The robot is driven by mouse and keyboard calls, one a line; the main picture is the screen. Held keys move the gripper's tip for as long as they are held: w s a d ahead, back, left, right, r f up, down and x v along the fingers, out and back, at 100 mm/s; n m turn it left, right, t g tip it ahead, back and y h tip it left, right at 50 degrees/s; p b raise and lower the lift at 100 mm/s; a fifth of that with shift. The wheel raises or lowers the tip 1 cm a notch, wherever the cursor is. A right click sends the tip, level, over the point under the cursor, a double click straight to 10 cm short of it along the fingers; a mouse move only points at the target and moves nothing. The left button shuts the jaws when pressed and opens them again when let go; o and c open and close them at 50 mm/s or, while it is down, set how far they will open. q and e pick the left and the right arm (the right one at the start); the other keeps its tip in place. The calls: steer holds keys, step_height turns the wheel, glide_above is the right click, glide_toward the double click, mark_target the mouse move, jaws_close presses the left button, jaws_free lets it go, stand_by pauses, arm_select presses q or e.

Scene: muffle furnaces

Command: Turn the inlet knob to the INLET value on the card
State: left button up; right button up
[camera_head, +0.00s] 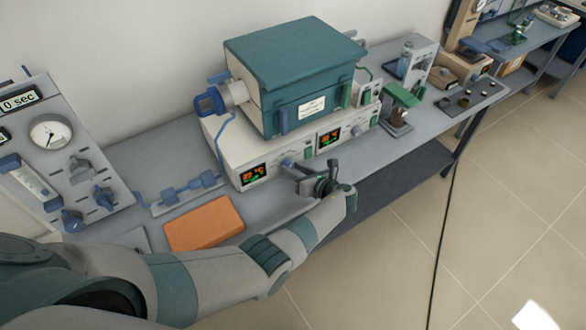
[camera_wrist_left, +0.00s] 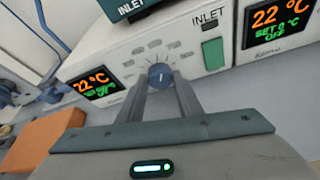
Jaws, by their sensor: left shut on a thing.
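The inlet knob (camera_wrist_left: 160,75) is a small blue round knob with a pale pointer line, on the white front panel. A ring of printed marks, too small to read, surrounds it. The INLET label (camera_wrist_left: 209,19) is up and to the right of it. My left gripper (camera_wrist_left: 161,82) is shut on the knob, one finger on each side; in the head view the gripper (camera_head: 290,166) reaches the panel from the front and hides the knob. A white card (camera_head: 311,106) is on the teal furnace front; its writing is too small to read. My right gripper is not in view.
The left display (camera_wrist_left: 92,84) reads 22 °C; the right display (camera_wrist_left: 275,22) reads 22 °C, SET 0 °C, OFF. A green switch (camera_wrist_left: 213,53) is just right of the knob. An orange block (camera_head: 205,224) lies left of my forearm. A gauge panel (camera_head: 62,150) stands at far left.

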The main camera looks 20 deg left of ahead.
arm_select(q)
steer(key=shift+w+d+f+m+g+y+b, duration=0.1)
steer(key=shift+m+g+y+b, duration=0.2)
steer(key=shift+m, duration=0.3)
steer(key=shift+w+d+f+m+g+y+b, duration=0.1)
steer(key=shift+m+g+y+b, duration=0.1)
steer(key=shift+m+y+b, duration=0.3)
steer(key=o, duration=1)
steer(key=shift+a, duration=0.1)
steer(key=shift+o, duration=0.2)
steer(key=shift+r, duration=0.1)
